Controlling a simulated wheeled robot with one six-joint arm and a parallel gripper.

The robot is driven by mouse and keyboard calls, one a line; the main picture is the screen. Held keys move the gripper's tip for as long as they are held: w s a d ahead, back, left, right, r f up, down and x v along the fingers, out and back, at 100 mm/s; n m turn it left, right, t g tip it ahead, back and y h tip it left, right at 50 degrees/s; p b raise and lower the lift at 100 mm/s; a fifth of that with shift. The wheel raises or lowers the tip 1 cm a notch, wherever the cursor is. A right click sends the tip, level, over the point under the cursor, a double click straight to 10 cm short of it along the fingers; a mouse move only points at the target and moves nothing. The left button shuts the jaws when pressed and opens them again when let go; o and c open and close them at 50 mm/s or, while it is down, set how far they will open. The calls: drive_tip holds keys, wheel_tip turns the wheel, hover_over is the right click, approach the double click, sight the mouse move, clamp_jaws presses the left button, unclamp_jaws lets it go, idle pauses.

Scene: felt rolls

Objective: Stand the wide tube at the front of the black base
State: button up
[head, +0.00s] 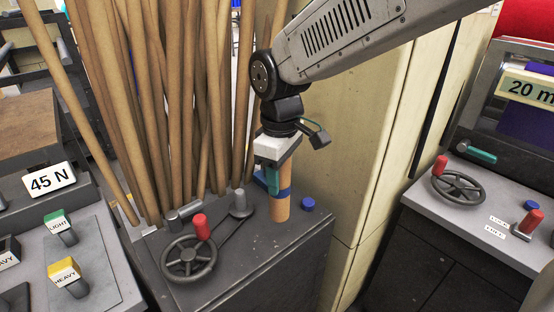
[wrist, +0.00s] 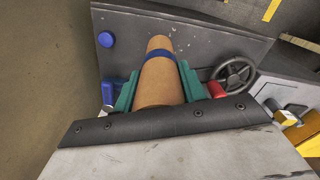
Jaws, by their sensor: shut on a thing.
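The wide tube is a tan cardboard tube (head: 281,208) with a blue band, upright at the right part of a dark base's top (head: 262,262). My gripper (head: 272,181) is shut on it, with teal fingers on either side. In the wrist view the tube (wrist: 158,82) runs away from me between the fingers of my gripper (wrist: 159,86), its blue band near the far end. Its lower end is at or just above the base's top (wrist: 205,35); I cannot tell if it touches. The gripper hides its upper end in the head view.
A blue knob (head: 308,204) is right of the tube. A handwheel (head: 189,259) with a red handle and a grey lever (head: 240,202) are on its left. Tall brown rolls (head: 165,100) stand behind. A cream cabinet (head: 385,120) is to the right.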

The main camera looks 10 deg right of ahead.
idle(0.3)
wheel_tip(320, 180, down, 6)
idle(0.7)
drive_tip(key=shift+f, duration=0.45)
idle(0.5)
drive_tip(key=o, duration=1.3)
drive_tip(key=shift+c, duration=0.2)
drive_tip(key=shift+r, duration=0.1)
wheel_tip(320, 180, up, 8)
drive_tip(key=shift+f, duration=0.2)
